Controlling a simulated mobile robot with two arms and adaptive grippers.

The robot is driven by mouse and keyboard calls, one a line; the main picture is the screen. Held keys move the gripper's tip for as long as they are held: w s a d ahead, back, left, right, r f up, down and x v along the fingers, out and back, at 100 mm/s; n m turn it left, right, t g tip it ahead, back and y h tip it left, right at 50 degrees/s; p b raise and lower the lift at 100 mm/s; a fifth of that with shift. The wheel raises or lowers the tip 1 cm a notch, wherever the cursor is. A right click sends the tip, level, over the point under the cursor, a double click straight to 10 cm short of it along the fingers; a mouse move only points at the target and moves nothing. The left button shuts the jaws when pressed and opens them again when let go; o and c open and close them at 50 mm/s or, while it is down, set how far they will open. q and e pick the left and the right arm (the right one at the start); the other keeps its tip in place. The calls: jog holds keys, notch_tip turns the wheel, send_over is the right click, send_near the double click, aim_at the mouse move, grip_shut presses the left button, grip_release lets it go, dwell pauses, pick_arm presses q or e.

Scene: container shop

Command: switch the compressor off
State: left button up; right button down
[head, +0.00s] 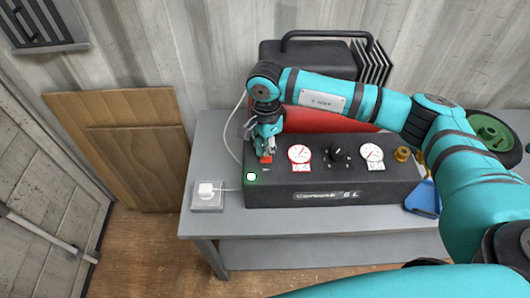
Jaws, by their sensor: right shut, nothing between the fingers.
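The compressor (400,190) stands on a grey table, with a dark control panel at the front and a red tank (335,124) behind it. On the panel are a red switch (265,160) at the left, two white round gauges (299,153) (372,152) and a black knob (337,153) between them. A small light (252,176) at the panel's left corner shows white with a green rim. My right gripper (268,150) is shut and empty, pointing down right at the red switch and partly covering it; I cannot tell if it touches. My left gripper is not in view.
A white plug (206,190) sits in a socket box at the table's (235,220) left end, with a cable to the compressor. A blue object (424,197) and brass fittings (402,154) are at the right. Wooden boards (120,150) lean on the wall.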

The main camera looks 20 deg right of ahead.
jog(key=shift+f+b, duration=1.3)
jog(key=shift+f, duration=0.05)
dwell(0.4)
jog(key=shift+r, duration=0.1)
jog(key=shift+r+p, duration=0.45)
jog(key=shift+r, duration=0.4)
jog(key=shift+r+p, duration=0.9)
jog(key=shift+r, duration=1.75)
